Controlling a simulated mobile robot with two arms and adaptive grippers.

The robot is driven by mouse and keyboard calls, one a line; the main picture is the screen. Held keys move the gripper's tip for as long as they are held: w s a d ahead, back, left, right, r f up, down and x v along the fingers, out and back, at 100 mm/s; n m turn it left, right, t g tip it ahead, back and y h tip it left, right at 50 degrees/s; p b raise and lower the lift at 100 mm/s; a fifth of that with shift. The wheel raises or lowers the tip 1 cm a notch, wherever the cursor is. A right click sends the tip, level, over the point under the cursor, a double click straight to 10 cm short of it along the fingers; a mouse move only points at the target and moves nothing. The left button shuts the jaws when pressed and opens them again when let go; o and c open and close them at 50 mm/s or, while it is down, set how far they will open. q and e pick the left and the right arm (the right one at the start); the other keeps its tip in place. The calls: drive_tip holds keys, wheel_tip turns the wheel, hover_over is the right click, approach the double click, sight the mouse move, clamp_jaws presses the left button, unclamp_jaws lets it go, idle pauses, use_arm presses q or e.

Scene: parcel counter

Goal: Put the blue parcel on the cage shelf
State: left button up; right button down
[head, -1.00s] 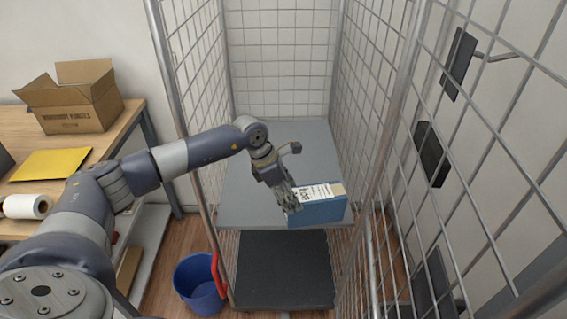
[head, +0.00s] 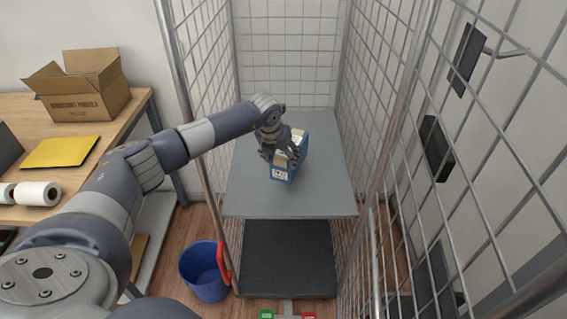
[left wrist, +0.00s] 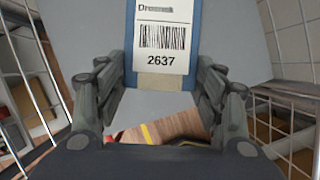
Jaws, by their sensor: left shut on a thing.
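The blue parcel (head: 303,150) is over the grey cage shelf (head: 325,200) in the head view, inside the wire cage. My left gripper (head: 281,155) is shut on it from above. In the left wrist view the parcel (left wrist: 128,60) shows between the two fingers (left wrist: 160,85), with a white barcode label reading 2637. The grey shelf (left wrist: 85,30) lies behind it. I cannot tell whether the parcel's underside touches the shelf. My right gripper is not in view.
Wire mesh walls stand left and right of the shelf, with a post (head: 188,110) at the front left. A dark lower deck (head: 288,258) lies below. A blue bucket (head: 205,270) stands at the cage's left. A table (head: 75,180) at the left holds an open carton (head: 85,88).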

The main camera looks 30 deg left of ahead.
sight(280, 168)
use_arm(q)
wheel_tip(280, 168, down, 2)
drive_tip(key=shift+w+f, duration=0.1)
wheel_tip(280, 168, down, 4)
drive_tip(key=shift+r+p, duration=0.15)
drive_tip(key=shift+p, duration=0.45)
drive_tip(key=shift+f, duration=0.2)
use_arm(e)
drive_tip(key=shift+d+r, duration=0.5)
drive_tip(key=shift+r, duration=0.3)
use_arm(q)
drive_tip(key=o, duration=2)
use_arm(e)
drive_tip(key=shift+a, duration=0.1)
